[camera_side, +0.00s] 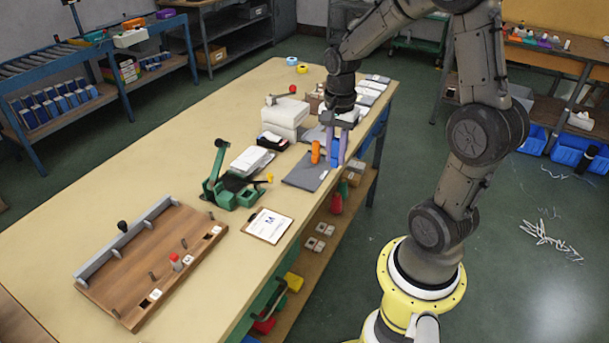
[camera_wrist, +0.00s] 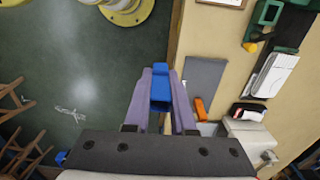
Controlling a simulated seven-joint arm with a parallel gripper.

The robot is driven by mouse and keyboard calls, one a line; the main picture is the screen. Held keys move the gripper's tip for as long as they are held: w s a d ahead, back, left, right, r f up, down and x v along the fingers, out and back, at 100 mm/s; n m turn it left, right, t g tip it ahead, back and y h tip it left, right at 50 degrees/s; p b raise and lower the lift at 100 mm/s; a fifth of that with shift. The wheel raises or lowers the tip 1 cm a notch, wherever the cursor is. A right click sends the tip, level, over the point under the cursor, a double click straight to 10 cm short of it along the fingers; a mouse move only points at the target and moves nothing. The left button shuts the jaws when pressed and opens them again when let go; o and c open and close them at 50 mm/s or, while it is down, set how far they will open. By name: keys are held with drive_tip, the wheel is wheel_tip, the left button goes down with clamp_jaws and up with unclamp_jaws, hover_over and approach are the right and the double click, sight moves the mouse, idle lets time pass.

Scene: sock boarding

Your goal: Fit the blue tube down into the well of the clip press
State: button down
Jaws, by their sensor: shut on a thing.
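My gripper (camera_side: 338,145) is shut on the blue tube (camera_side: 335,152) over the right-hand edge of the table. In the wrist view, the blue tube (camera_wrist: 160,88) sits between the two pale purple fingers (camera_wrist: 161,95). A green lever device (camera_side: 222,188), which looks like the clip press, stands on the table to the left of and nearer than my gripper, apart from the tube. Part of this green device (camera_wrist: 264,22) shows at the top right in the wrist view. I cannot make out its well clearly.
An orange piece (camera_side: 316,152) stands close left of the tube by a grey mat (camera_side: 303,174). White stacks (camera_side: 285,117) lie behind it. A clipboard (camera_side: 268,225) and wooden board (camera_side: 150,262) lie nearer. The table between board and back edge is mostly clear.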

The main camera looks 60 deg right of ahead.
drive_tip(key=w+d+f, duration=0.4)
drive_tip(key=w+d, duration=0.1)
drive_tip(key=w, duration=0.3)
hover_over(304, 175)
drive_tip(key=s, duration=0.1)
drive_tip(key=f, duration=0.4)
drive_tip(key=shift+a+f, duration=0.25)
drive_tip(key=shift+f, duration=0.1)
drive_tip(key=shift+w+f, duration=0.1)
drive_tip(key=shift+f, duration=0.1)
drive_tip(key=shift+w+d+f, duration=0.15)
drive_tip(key=shift+f, duration=0.75)
drive_tip(key=shift+w+d+f, duration=0.1)
drive_tip(key=shift+w+f, duration=0.05)
drive_tip(key=shift+f, duration=0.7)
drive_tip(key=shift+f, duration=0.15)
drive_tip(key=shift+f, duration=0.15)
drive_tip(key=c, duration=0.8)
unclamp_jaws()
drive_tip(key=shift+o, duration=0.2)
